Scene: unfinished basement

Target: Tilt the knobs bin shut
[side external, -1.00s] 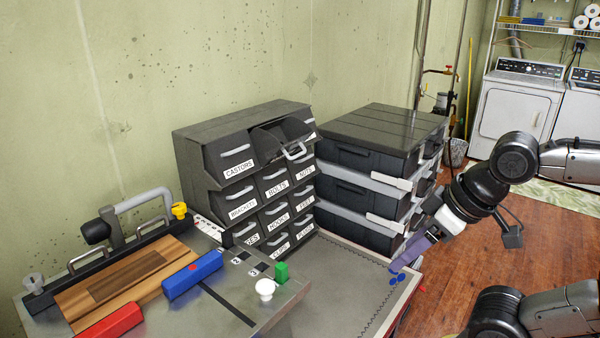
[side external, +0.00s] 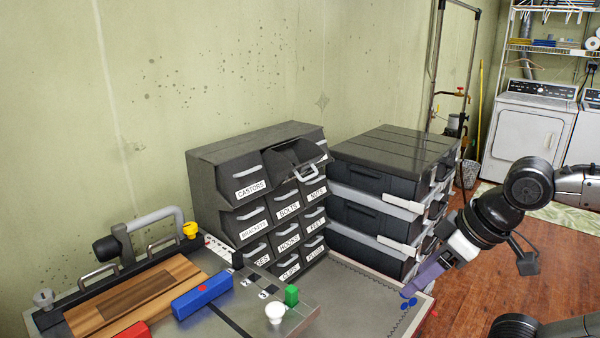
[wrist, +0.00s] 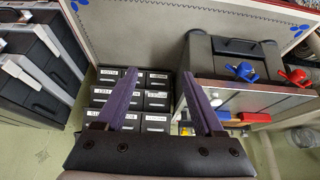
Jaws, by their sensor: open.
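A dark grey bin cabinet (side external: 219,168) stands against the wall, with rows of labelled bins. One bin (side external: 297,160) in its top row, right of the CASTORS bin (side external: 237,180), is tipped forward and open, its handle sticking out. Its label is hidden, and I can read KNOBS on no other bin. My gripper (side external: 416,285) is at the right, low over the bench's right edge, well apart from the cabinet. In the wrist view my gripper (wrist: 160,72) has its two purple fingers spread with nothing held. The cabinet's bins (wrist: 156,104) show small beyond the fingers.
Stacked black drawers (side external: 370,185) with grey handles stand right of the cabinet, between it and my gripper. The bench top before the drawers is clear.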

